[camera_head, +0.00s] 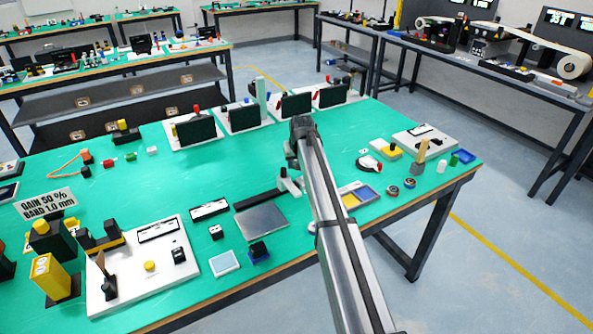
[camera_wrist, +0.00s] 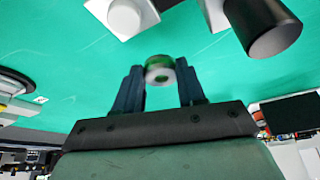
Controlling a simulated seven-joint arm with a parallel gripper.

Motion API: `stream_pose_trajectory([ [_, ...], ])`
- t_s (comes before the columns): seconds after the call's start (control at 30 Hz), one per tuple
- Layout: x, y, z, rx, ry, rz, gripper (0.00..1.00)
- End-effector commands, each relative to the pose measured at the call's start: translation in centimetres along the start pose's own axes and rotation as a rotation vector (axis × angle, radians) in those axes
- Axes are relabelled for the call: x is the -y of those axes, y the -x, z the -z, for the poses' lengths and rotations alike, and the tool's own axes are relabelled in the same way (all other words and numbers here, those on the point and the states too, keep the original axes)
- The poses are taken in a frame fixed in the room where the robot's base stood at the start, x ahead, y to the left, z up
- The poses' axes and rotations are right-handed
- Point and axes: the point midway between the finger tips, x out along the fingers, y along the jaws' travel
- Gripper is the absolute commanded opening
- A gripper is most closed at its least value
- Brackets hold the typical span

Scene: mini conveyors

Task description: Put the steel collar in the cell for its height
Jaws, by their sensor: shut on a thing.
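In the wrist view my gripper (camera_wrist: 158,80) is shut on a small round grey ring, the steel collar (camera_wrist: 158,74), held between the tips of its two dark blue fingers. Green shows on or through the collar's upper part; the picture is blurred there. In the head view my arm crosses the table, and my gripper and the collar cannot be made out. A tray with yellow and blue cells (camera_head: 372,191) lies just right of my arm. I cannot tell whether these are the height cells.
Two small dark round pieces (camera_head: 409,182) lie right of the tray. A white board with a black stand (camera_head: 196,130) is at the table's back. A grey plate (camera_head: 262,222) lies left of my arm. In the wrist view a dark cylinder (camera_wrist: 262,25) and a white block (camera_wrist: 122,15) are near.

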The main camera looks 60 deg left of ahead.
Motion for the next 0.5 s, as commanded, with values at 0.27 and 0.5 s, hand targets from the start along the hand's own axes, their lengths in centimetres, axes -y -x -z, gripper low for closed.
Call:
stream_pose_trajectory([
  [0.27, 0.0, -2.8, -1.2, 0.001, 0.000, 0.000, 0.03],
  [0.5, 0.0, -3.3, -1.4, 0.000, 0.000, 0.000, 0.03],
])
